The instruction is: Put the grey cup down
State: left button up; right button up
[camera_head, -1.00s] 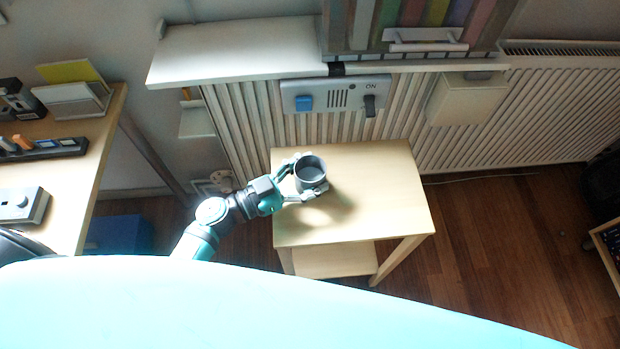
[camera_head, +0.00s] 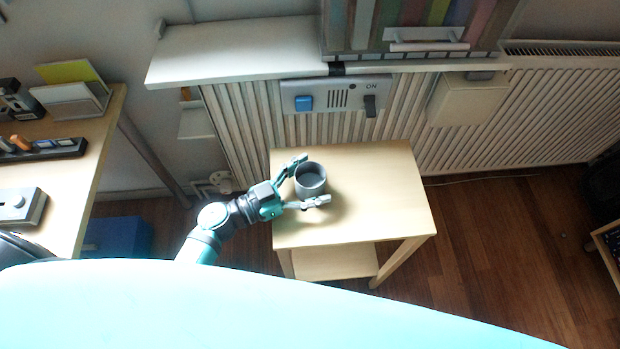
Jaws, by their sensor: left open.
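The grey cup (camera_head: 311,186) stands upright on the small wooden table (camera_head: 375,205), towards its left side. My left gripper (camera_head: 312,180) is open around the cup, with one finger behind it and the other in front of it. The fingers look apart from the cup's sides. My right gripper is not in view.
A desk (camera_head: 85,185) with several objects stands at the left. The table's right half is clear.

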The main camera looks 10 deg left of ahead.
pick_arm(q)
jog(key=v, duration=1.2)
jog(key=shift+b, duration=0.35)
